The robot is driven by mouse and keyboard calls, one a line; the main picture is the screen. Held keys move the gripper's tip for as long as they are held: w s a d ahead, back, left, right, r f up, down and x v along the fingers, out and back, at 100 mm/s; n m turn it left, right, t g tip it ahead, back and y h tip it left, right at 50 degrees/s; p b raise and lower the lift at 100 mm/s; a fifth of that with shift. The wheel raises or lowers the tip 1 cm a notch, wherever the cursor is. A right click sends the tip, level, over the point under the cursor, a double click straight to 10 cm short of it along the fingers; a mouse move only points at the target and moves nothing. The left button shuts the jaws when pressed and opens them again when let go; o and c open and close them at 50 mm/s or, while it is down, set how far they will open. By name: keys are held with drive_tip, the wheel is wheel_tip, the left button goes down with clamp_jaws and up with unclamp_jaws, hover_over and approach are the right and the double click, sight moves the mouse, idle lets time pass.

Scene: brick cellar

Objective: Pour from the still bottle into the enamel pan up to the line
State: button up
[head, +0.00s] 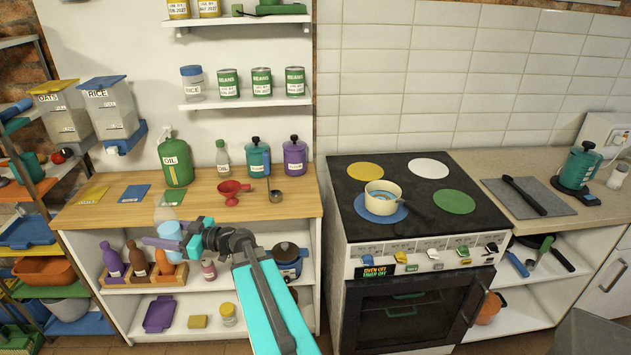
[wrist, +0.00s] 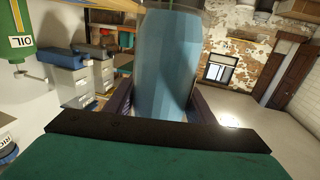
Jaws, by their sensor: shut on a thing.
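My gripper (head: 168,241) is shut around a pale blue bottle (head: 170,233), left of the stove in front of the wooden counter. The bottle looks roughly upright, with a clear upper part. In the wrist view the bottle (wrist: 165,65) fills the space between the two dark fingers; its label and level cannot be read. The cream enamel pan (head: 390,201) stands on the blue hob plate, well to the right of my gripper. Something blue shows inside the pan; I cannot tell whether it is the line.
The wooden counter (head: 300,203) holds a green oil can (head: 176,163), a red funnel (head: 232,191), a small metal cup (head: 275,196) and teal and purple canisters near the wall. The stove (head: 440,225) has free room around the pan. Shelves (head: 248,103) hang above the counter.

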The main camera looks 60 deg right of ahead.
drive_tip(key=s+d+r+m+h+p, duration=0.1)
drive_tip(key=s+d+m+h, duration=0.2)
drive_tip(key=d, duration=0.8)
drive_tip(key=s+d+r+m+t+h+p, duration=0.1)
drive_tip(key=d+m+h, duration=0.2)
drive_tip(key=d+h, duration=0.55)
drive_tip(key=s+d+r+m+h+p, duration=0.1)
drive_tip(key=s+d+m, duration=0.15)
drive_tip(key=d, duration=1.05)
drive_tip(key=s+d+f+m+g+h+p, duration=0.1)
drive_tip(key=s+d+m+g+h, duration=0.5)
drive_tip(key=s+d, duration=1.6)
drive_tip(key=d+m+h+p, duration=0.1)
drive_tip(key=d+h, duration=0.3)
drive_tip(key=shift+s+m, duration=0.15)
drive_tip(key=shift+m, duration=0.2)
drive_tip(key=shift+f+h, duration=0.1)
drive_tip(key=shift+h, duration=0.15)
